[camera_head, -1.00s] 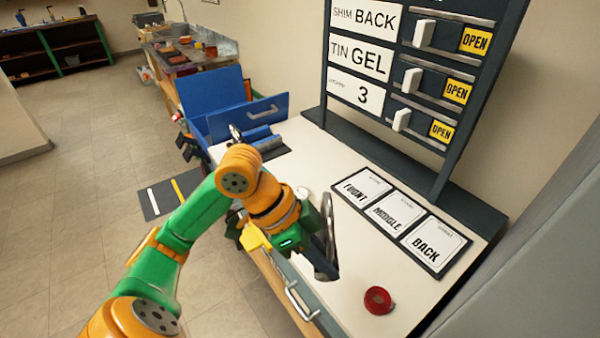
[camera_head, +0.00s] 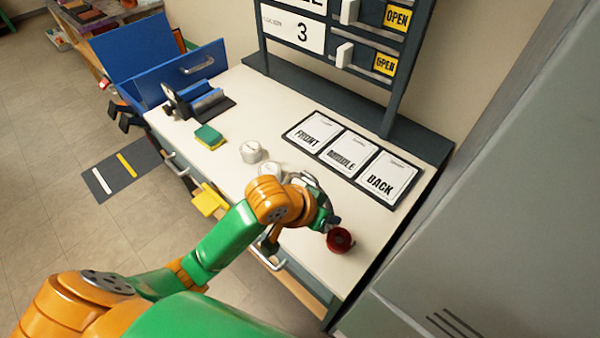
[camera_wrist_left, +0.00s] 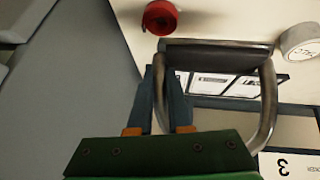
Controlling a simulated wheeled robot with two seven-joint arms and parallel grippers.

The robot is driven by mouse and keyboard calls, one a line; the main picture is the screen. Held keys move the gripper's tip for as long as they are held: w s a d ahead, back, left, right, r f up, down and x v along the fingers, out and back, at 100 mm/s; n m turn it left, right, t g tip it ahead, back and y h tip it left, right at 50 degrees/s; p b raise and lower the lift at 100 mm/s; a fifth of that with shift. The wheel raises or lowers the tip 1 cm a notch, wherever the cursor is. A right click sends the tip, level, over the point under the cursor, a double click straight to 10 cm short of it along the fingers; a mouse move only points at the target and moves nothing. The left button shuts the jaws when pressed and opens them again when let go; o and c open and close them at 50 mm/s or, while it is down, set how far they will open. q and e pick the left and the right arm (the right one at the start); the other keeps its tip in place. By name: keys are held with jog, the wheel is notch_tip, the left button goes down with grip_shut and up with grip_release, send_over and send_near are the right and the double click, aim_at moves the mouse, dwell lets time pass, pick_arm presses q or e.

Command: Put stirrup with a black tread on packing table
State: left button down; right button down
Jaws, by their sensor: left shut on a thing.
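The stirrup (camera_wrist_left: 268,95) is a metal loop with a dark tread (camera_wrist_left: 215,45), large in the left wrist view. My left gripper (camera_wrist_left: 165,92) is shut on one side of its frame. In the head view the left gripper (camera_head: 325,218) is above the right part of the white-topped table (camera_head: 225,106), near a red roll. The stirrup is mostly hidden behind my wrist there. I cannot tell whether it touches the tabletop. My right gripper is not in view.
The red roll (camera_head: 340,240) lies close to the gripper. FRONT, MIDDLE and BACK cards (camera_head: 343,152) lie behind it. White tins (camera_head: 252,151), a sponge (camera_head: 209,137) and a blue bin (camera_head: 165,65) are left. A grey cabinet (camera_head: 470,220) stands right.

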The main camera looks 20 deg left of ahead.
pick_arm(q)
jog(key=w+a+f, duration=0.1)
jog(key=w+f, duration=0.1)
jog(key=w+a+f, duration=0.2)
jog(key=w+f, duration=0.1)
jog(key=w+a+f+b, duration=0.1)
jog(key=w+f, duration=0.1)
jog(key=w, duration=0.1)
jog(key=shift+w+a+f, duration=0.15)
jog(key=shift+a+f, duration=0.1)
jog(key=shift+f, duration=0.1)
notch_tip(320, 180, down, 3)
jog(key=shift+w+a+r, duration=0.1)
jog(key=shift+f, duration=0.25)
jog(key=shift+f, duration=0.1)
jog(key=c, duration=0.8)
grip_release()
jog(key=shift+c, duration=0.2)
